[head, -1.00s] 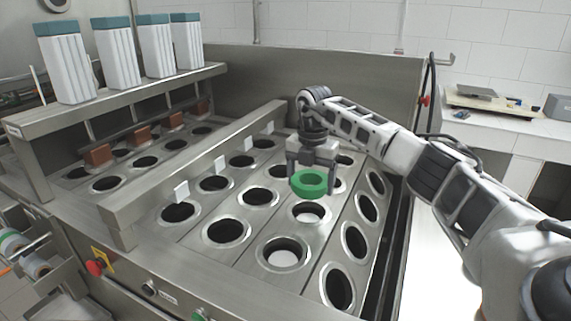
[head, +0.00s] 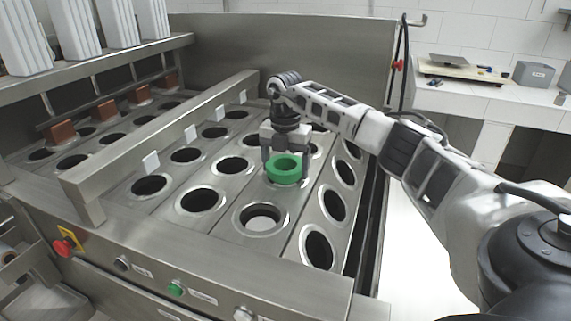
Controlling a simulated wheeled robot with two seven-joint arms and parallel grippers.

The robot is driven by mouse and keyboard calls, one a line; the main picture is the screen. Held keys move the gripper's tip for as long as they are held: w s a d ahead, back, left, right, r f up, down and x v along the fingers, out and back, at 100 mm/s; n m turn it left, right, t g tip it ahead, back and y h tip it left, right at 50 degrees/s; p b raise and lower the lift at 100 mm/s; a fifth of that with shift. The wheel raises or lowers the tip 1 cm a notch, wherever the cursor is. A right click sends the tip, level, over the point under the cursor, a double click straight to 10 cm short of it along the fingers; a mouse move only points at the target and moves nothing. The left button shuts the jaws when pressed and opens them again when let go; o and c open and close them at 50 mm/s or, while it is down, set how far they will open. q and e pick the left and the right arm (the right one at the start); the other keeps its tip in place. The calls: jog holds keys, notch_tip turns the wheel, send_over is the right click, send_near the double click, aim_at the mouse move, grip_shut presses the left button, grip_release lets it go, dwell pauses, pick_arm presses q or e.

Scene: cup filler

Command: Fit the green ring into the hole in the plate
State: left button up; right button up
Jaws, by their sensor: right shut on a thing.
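The green ring (head: 285,171) is held between the fingers of my right gripper (head: 284,164), which points down over the metal plate (head: 237,252). The ring sits at or just above one hole, which it largely covers. I cannot tell whether it is resting in that hole or still slightly above it. In front of it in the same row is a hole with a pale cup inside (head: 262,219). My left gripper is not in view.
Several empty round holes surround the ring, such as one to the left (head: 202,199). A raised metal bar (head: 160,142) crosses the plate on the left. White canisters (head: 72,28) stand on a shelf at the back left. A red knob (head: 62,247) is on the front.

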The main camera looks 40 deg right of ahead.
jog(key=o, duration=0.9)
jog(key=shift+o, duration=0.2)
notch_tip(320, 180, up, 16)
